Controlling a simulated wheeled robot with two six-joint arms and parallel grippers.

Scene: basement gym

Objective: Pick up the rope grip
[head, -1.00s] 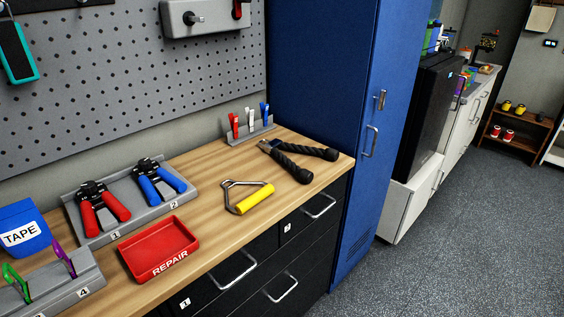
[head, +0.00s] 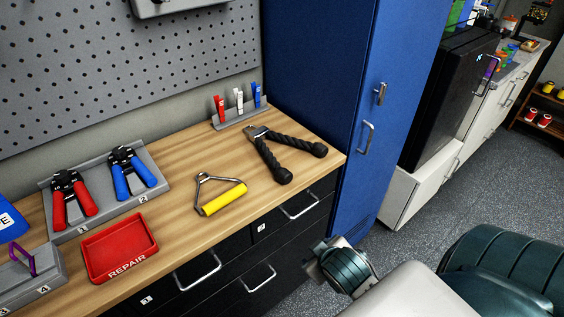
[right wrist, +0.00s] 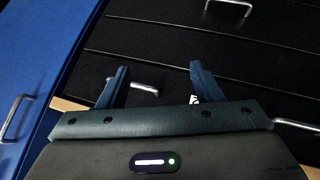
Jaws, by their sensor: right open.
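The rope grip (head: 285,154) is a black braided rope with two thick rubber ends and a metal clip. It lies in a V on the wooden workbench (head: 185,178), near its right end, with its ends towards the front edge. My right gripper (head: 318,262) is low in front of the bench drawers, below and apart from the rope grip. In the right wrist view my right gripper (right wrist: 160,82) is open and empty, with dark drawer fronts beyond it. The rope grip does not show there. My left gripper is not in view.
A yellow-handled stirrup grip (head: 221,197) lies left of the rope grip. A red repair tray (head: 119,249), a grey rack with pliers (head: 100,200) and a small pen holder (head: 239,117) stand on the bench. A blue locker (head: 345,90) stands close at the right.

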